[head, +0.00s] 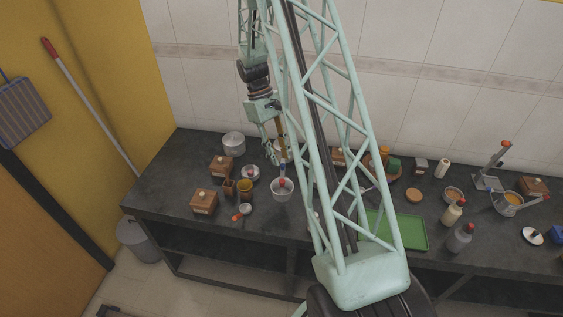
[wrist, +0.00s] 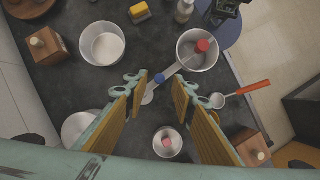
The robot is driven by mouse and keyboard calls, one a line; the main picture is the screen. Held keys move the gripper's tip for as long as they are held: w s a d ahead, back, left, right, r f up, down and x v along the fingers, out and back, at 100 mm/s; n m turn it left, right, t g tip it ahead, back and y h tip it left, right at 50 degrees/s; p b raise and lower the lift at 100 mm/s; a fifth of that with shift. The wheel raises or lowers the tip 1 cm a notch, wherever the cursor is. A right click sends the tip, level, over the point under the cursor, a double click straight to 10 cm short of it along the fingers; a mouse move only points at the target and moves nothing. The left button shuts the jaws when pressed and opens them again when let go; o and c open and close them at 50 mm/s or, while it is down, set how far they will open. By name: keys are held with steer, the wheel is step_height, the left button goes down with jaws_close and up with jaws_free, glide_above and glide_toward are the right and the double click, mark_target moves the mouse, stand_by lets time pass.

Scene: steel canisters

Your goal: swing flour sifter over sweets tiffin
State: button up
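A steel bowl (head: 282,195) has a red knob over it; it also shows in the wrist view (wrist: 190,61). A flat metal bar with a blue knob (wrist: 159,78) runs from this bowl toward my gripper. A smaller round steel container (wrist: 161,153) with a red knob stands nearer the bottom of the wrist view. I cannot tell for sure which of these are the flour sifter and the sweets tiffin; no labels are legible. My gripper (wrist: 158,88) is open, its fingertips apart on either side of the blue knob in that view. It hangs above the counter in the head view (head: 277,160). Contact is unclear.
A lidded pot (head: 233,143) is at the back left. A green tray (head: 405,228) lies to the right. The tiled wall is behind.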

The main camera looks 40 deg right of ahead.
mark_target(282, 164)
steer(key=shift+x, duration=1.5)
steer(key=shift+c, duration=0.5)
jaws_close()
